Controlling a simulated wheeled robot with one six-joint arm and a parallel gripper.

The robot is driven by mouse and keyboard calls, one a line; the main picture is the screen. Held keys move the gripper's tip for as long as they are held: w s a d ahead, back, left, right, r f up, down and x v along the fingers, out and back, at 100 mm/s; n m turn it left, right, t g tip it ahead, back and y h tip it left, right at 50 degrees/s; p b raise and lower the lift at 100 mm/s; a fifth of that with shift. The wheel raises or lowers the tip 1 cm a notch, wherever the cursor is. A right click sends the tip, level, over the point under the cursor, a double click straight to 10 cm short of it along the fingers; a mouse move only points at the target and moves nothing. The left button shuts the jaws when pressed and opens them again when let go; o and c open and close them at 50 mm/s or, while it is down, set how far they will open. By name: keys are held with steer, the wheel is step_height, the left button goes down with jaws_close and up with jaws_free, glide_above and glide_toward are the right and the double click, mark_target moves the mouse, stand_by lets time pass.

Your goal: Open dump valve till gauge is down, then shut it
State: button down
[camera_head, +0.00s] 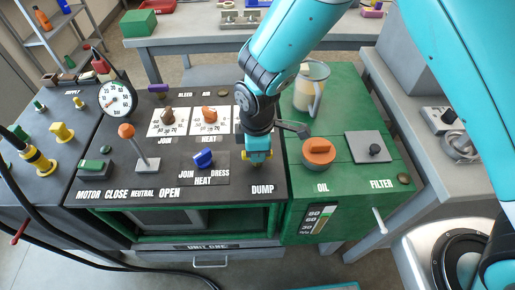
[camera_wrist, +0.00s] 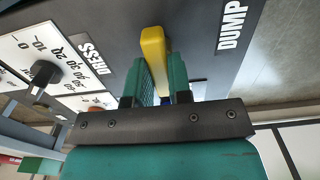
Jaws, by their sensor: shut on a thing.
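The dump valve's yellow handle (camera_wrist: 153,48) stands up from the dark panel near the DUMP label (camera_wrist: 231,25) in the wrist view. My gripper (camera_wrist: 162,80) is shut on this handle, with one green finger on each side. In the head view my gripper (camera_head: 257,158) points down at the panel above the DUMP label (camera_head: 262,189) and hides most of the handle. The round white gauge (camera_head: 117,99) stands at the panel's back left. Its dark needle is too small to read exactly.
An orange-knobbed lever (camera_head: 127,131) stands left on the panel, beside a blue knob (camera_head: 203,159) and two dials. An orange oil cap (camera_head: 318,152) and a clear jug (camera_head: 311,88) are close on my gripper's right. A filter cover (camera_head: 369,147) lies farther right.

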stand_by(0.4)
steer(key=c, duration=1)
jaws_free()
steer(key=shift+c, duration=0.2)
step_height(320, 180, up, 18)
steer(key=shift+f+b, duration=0.25)
steer(key=shift+b, duration=0.1)
